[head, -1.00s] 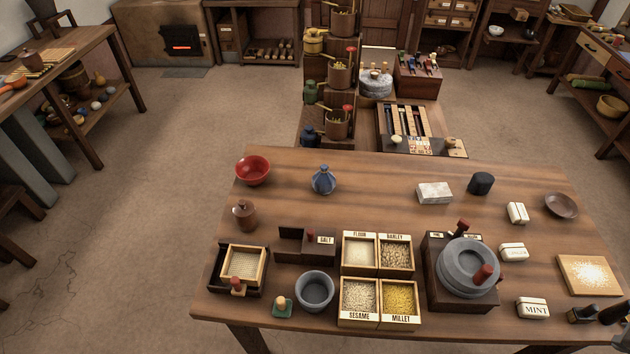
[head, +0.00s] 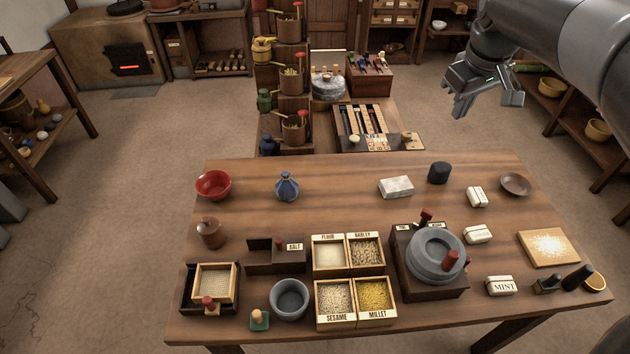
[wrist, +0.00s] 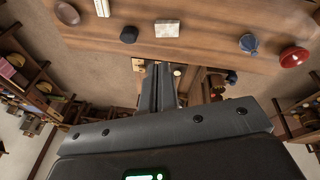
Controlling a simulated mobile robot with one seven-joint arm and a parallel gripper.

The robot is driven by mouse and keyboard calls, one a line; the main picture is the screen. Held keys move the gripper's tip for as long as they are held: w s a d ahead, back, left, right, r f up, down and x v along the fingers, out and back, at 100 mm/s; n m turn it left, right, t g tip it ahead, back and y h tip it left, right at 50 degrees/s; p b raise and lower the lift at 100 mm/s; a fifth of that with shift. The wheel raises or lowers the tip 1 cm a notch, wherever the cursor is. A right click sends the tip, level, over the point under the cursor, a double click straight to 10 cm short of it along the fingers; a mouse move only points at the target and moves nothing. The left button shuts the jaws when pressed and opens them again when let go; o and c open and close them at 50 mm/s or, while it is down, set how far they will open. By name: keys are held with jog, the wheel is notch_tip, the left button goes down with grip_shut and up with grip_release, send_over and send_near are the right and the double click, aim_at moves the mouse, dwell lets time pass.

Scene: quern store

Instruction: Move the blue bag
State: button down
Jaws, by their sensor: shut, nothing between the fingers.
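The blue bag (head: 287,187), small with a gathered, tied neck, stands upright at the back left of the wooden table (head: 330,215). It is right of the red bowl (head: 213,185). In the wrist view the bag (wrist: 248,43) is at the upper right, apart from the fingers. My gripper (head: 461,110) is raised at the upper right of the head view, past the table's back edge and well to the right of the bag. Its fingers show together and empty in the wrist view (wrist: 164,68).
A white block (head: 396,187) and a dark cylinder (head: 439,173) stand at the back right. Grain boxes (head: 350,282) and a stone quern (head: 436,255) fill the middle front. A stepped shelf (head: 282,80) rises behind the table. The tabletop around the bag is clear.

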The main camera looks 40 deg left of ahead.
jog(key=a+f+n+g, duration=0.1)
jog(key=a+f+n, duration=0.15)
jog(key=a, duration=0.55)
jog(key=a+f+n, duration=0.2)
jog(key=a+f, duration=0.2)
jog(key=a, duration=0.4)
jog(key=n, duration=0.3)
send_over(335, 194)
notch_tip(335, 194, down, 6)
jog(key=s+a+f+n+g+h, duration=0.15)
jog(key=s+a+f+n, duration=0.55)
jog(key=s+a+f, duration=1.1)
jog(key=shift+m, duration=0.25)
jog(key=f, duration=0.7)
jog(key=d+f, duration=0.1)
jog(key=f, duration=0.2)
jog(key=shift+w+f, duration=0.3)
jog(key=shift+w, duration=0.05)
jog(key=shift+w+d, duration=0.5)
jog(key=shift+w, duration=0.05)
jog(key=shift+w+d, duration=0.85)
jog(key=shift+w, duration=0.1)
jog(key=w+d, duration=1.4)
jog(key=shift+w+d, duration=0.15)
jog(key=shift+d, duration=0.05)
